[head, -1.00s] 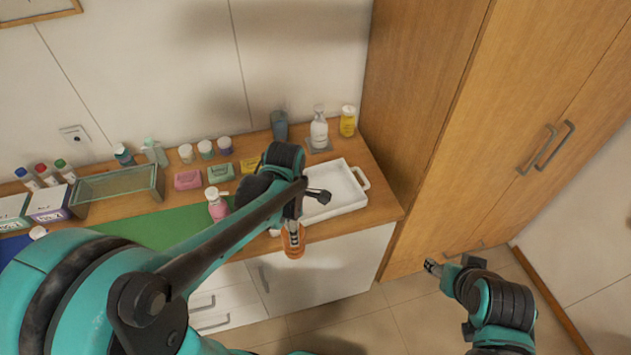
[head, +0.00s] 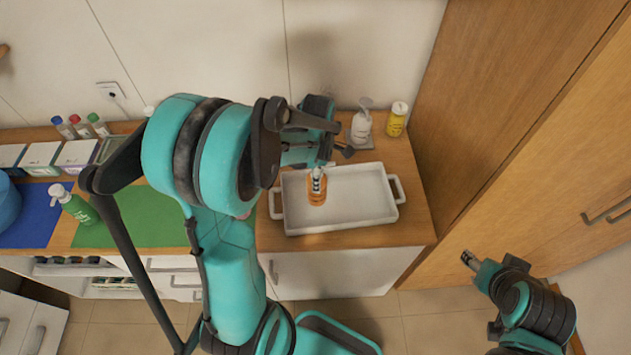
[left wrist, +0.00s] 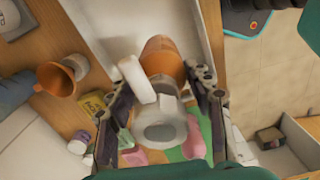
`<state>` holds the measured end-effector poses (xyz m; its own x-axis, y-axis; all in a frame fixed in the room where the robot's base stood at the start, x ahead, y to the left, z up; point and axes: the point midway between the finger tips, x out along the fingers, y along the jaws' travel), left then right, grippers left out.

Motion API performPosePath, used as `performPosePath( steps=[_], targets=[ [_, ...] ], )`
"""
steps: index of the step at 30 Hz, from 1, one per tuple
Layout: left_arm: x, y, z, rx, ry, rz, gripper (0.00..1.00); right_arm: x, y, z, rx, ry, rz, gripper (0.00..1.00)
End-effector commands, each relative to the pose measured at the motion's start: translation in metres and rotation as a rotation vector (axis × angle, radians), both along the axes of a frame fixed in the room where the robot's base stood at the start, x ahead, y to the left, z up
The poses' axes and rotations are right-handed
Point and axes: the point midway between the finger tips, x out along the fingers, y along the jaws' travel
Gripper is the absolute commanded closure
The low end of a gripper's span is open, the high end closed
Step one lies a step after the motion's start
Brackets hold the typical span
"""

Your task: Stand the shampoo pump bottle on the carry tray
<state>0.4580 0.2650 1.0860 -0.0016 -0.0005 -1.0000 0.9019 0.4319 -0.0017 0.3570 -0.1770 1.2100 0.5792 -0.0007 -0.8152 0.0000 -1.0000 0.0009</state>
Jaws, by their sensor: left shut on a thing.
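The shampoo pump bottle (head: 316,194) is orange with a pale pump head, which faces the camera in the left wrist view (left wrist: 168,122). My left gripper (head: 319,172) is shut on it near the neck; both fingers flank it in the left wrist view (left wrist: 163,98). The bottle looks roughly upright within the outline of the white carry tray (head: 352,212), left of its middle. I cannot tell whether its base touches the tray floor. My right gripper (head: 468,260) is away to the right, low beside the wooden cabinet; its jaw opening is too small to judge.
A green pump bottle (head: 76,206) stands at the left by the green mat (head: 140,222). The tray's right half is empty. An orange funnel (left wrist: 56,80) shows in the left wrist view.

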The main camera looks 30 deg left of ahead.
Motion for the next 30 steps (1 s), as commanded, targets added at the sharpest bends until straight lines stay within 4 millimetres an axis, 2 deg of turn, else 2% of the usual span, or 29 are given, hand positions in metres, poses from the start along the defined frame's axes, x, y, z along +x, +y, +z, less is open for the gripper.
performPosePath(
  steps=[5, 8, 15, 28, 29, 30],
  targets=[
    [0.010, 0.017, -0.012, 0.000, 0.001, 0.000, 1.00, 0.000, 0.000, -0.002, 0.000, 0.000, 0.000, 0.45],
    [0.012, 0.019, -0.019, 0.000, 0.001, -0.001, 1.00, 0.000, 0.000, -0.003, 0.000, 0.000, 0.000, 0.45],
    [0.011, 0.019, -0.052, 0.000, 0.000, -0.001, 1.00, 0.000, 0.000, -0.008, 0.000, 0.000, 0.000, 0.45],
    [0.011, 0.019, -0.058, 0.000, 0.000, -0.001, 1.00, 0.000, 0.000, -0.013, 0.000, 0.000, 0.000, 0.45],
    [0.011, 0.019, -0.057, 0.000, 0.000, -0.001, 0.41, 0.000, 0.000, -0.011, 0.000, 0.000, 0.000, 0.45],
    [0.011, 0.019, -0.057, 0.000, 0.000, -0.001, 0.30, 0.000, 0.000, -0.011, 0.000, 0.000, 0.000, 0.45]
  ],
)
